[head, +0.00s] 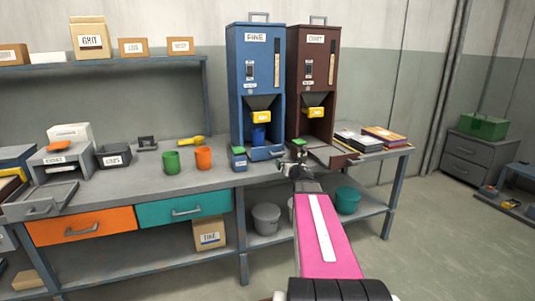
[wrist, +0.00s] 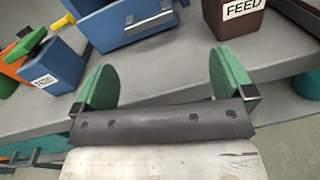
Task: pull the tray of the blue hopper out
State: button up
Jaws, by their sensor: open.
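The blue hopper (head: 249,70), labelled FINE, stands at the back of the bench. Its blue tray (head: 262,154) sits at its base, with a grey handle on the front. In the wrist view the tray (wrist: 118,30) and its handle (wrist: 150,20) are at the top. A blue cup (head: 259,136) stands below the yellow spout. My gripper (wrist: 165,80) is open and empty, its green fingers apart. The handle lies ahead of the fingers, not between them. In the head view my gripper (head: 297,170) is at the bench's front edge, right of the tray; its fingertips are unclear there.
A small blue FEED box (wrist: 52,65) is left of the tray. A brown FEED box (wrist: 238,18) is right of it. Green (head: 171,162) and orange (head: 204,158) cups stand further left.

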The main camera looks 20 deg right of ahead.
aim_at(279, 153)
jog(key=w+n, duration=0.1)
jog(key=w, duration=0.3)
jog(key=w+n+y, duration=0.1)
jog(key=w, duration=0.2)
jog(key=w+a, duration=0.1)
jog(key=w, duration=0.3)
jog(key=shift+w+a+r+n+y, duration=0.1)
jog(key=shift+w+r+n+y, duration=0.2)
jog(key=shift+r+n, duration=0.1)
jog(key=shift+c, duration=0.3)
jog(key=c, duration=1.1)
jog(key=shift+s, duration=0.15)
